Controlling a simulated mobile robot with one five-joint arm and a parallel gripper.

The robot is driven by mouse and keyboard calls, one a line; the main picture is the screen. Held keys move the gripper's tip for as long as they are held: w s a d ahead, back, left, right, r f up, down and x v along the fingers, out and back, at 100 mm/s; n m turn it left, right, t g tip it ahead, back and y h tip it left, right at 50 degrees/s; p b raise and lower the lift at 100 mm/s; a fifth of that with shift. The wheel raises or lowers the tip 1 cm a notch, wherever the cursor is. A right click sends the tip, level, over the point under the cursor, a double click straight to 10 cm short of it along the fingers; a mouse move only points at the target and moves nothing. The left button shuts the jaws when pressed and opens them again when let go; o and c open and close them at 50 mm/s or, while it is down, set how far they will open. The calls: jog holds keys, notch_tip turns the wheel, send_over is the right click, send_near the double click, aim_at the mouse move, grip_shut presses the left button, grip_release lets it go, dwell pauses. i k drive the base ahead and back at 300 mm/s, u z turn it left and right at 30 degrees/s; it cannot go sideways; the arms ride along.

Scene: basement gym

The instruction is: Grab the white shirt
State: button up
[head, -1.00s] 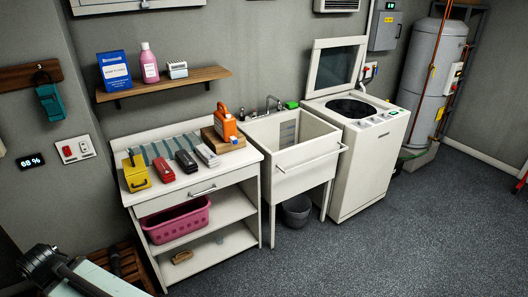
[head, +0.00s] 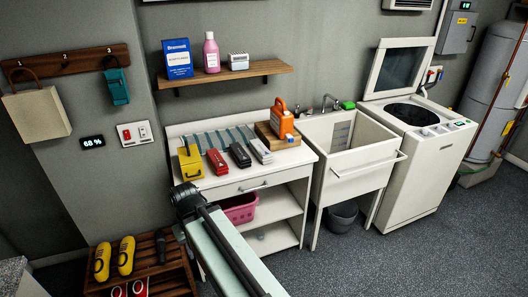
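I cannot make out a white shirt in the head view. The top-loading washer (head: 421,173) at the right has its lid (head: 400,68) raised, and its opening (head: 412,114) looks dark inside. The pink basket (head: 240,209) sits on a shelf under the counter, partly hidden by my arm; its contents do not show. My arm reaches up from the bottom centre in front of the counter. My gripper's fingers cannot be seen.
The white counter (head: 220,187) holds several small coloured items. A white sink (head: 352,163) stands between counter and washer, with a grey bin (head: 342,217) below. A cream bag (head: 36,113) hangs at left above a wooden rack (head: 172,272). Floor at right is clear.

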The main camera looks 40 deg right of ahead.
aim_at(265, 156)
jog(key=z, duration=0.05)
jog(key=i, duration=0.95)
jog(key=u, duration=0.05)
